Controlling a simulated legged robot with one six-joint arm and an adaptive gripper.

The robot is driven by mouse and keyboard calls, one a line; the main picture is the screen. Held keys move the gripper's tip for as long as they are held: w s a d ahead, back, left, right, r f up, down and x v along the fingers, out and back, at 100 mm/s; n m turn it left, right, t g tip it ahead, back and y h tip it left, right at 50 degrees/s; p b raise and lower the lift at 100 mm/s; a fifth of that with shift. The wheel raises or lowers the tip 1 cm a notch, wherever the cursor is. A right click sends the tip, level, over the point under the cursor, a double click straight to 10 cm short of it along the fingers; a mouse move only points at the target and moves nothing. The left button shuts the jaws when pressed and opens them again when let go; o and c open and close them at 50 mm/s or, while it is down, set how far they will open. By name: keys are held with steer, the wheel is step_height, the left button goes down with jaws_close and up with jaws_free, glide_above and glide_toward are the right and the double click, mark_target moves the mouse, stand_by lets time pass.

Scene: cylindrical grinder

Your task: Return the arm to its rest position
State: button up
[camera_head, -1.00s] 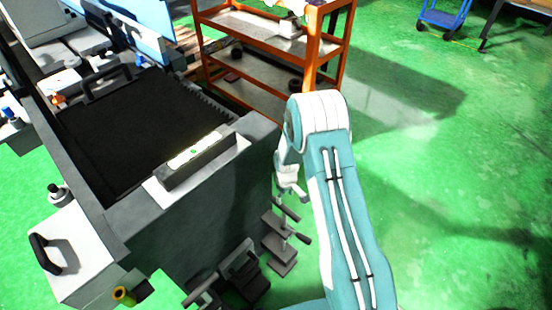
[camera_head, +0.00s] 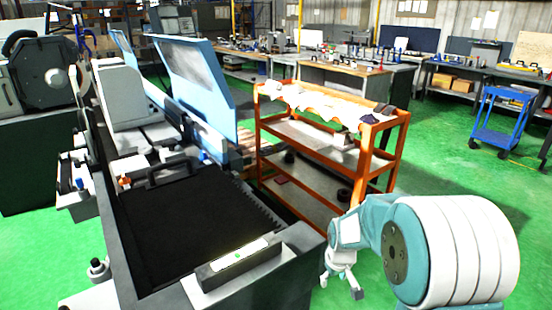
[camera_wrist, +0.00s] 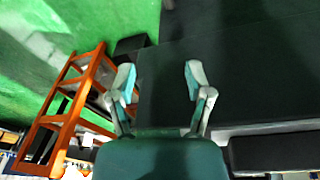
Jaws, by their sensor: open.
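My arm shows at the lower right of the head view, bent, with its large white and teal joint nearest the camera. My gripper (camera_head: 340,282) hangs from it, low beside the right end of the grinder (camera_head: 265,285). In the wrist view, my gripper (camera_wrist: 158,95) has its two fingers spread apart, with nothing between them. The dark side of the grinder (camera_wrist: 255,75) lies beyond the fingers there. I cannot tell the exact gap between gripper and grinder.
An orange shelf cart (camera_head: 385,150) stands behind the gripper and also shows in the wrist view (camera_wrist: 75,85). A blue trolley (camera_head: 497,125) stands further right. Workbenches line the back wall. Green floor is open between the cart and the trolley.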

steer(key=s+r+m+t, duration=0.2)
steer(key=s+r, duration=0.8)
steer(key=s, duration=0.2)
steer(key=s+r+m+t, duration=0.1)
steer(key=s+r+m, duration=0.1)
steer(key=s+r, duration=0.8)
steer(key=s, duration=0.3)
steer(key=shift+s+r+t, duration=0.25)
steer(key=shift+r+t, duration=0.1)
steer(key=shift+t, duration=0.05)
steer(key=shift+w, duration=0.15)
stand_by(0.5)
